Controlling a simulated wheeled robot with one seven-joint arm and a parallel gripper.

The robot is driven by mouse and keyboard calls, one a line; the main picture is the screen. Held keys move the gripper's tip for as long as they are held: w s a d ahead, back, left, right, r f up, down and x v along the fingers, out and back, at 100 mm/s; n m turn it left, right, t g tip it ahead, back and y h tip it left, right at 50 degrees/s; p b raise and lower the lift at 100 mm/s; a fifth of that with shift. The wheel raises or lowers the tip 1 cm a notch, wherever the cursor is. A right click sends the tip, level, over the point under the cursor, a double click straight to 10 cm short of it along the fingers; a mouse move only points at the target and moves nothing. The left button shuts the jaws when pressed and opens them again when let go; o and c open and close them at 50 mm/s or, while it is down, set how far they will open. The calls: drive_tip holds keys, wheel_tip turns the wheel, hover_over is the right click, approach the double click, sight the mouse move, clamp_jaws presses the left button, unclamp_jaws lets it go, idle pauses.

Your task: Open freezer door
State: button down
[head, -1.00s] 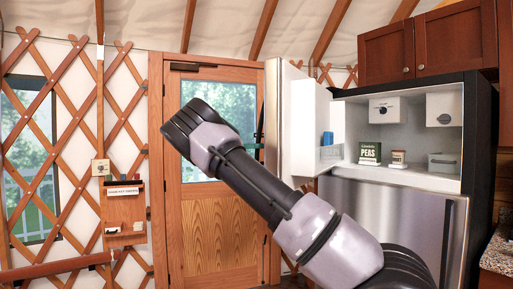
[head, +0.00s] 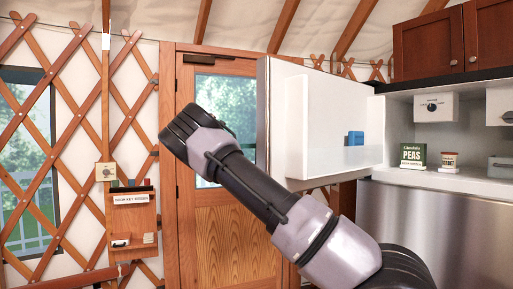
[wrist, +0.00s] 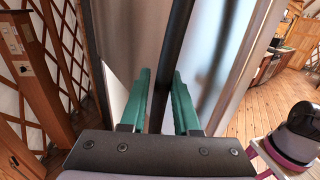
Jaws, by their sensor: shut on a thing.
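The freezer door (head: 274,110) stands open on the upper part of the fridge, its white inner side and blue item (head: 355,138) facing my head camera. In the wrist view, the green fingers of my gripper (wrist: 161,88) are on either side of a dark upright bar, the door handle (wrist: 176,45), and shut on it. The steel outer face of the door (wrist: 222,50) shows beside the bar. In the head view my gripper is hidden; only my arm crosses in front of the door's lower left.
The freezer compartment holds a green peas box (head: 413,155) and a small tub (head: 449,159). The steel lower door (head: 430,215) is shut. A wooden entrance door (head: 235,225) and lattice wall (head: 70,150) stand to the left. Open wooden floor (wrist: 270,105) shows at right in the wrist view.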

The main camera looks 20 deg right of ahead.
drive_tip(key=shift+w+a, duration=0.15)
drive_tip(key=shift+w, duration=0.3)
drive_tip(key=c, duration=0.7)
unclamp_jaws()
drive_tip(key=shift+o, duration=0.2)
drive_tip(key=v, duration=1)
drive_tip(key=shift+a, duration=0.35)
drive_tip(key=shift+w, duration=0.1)
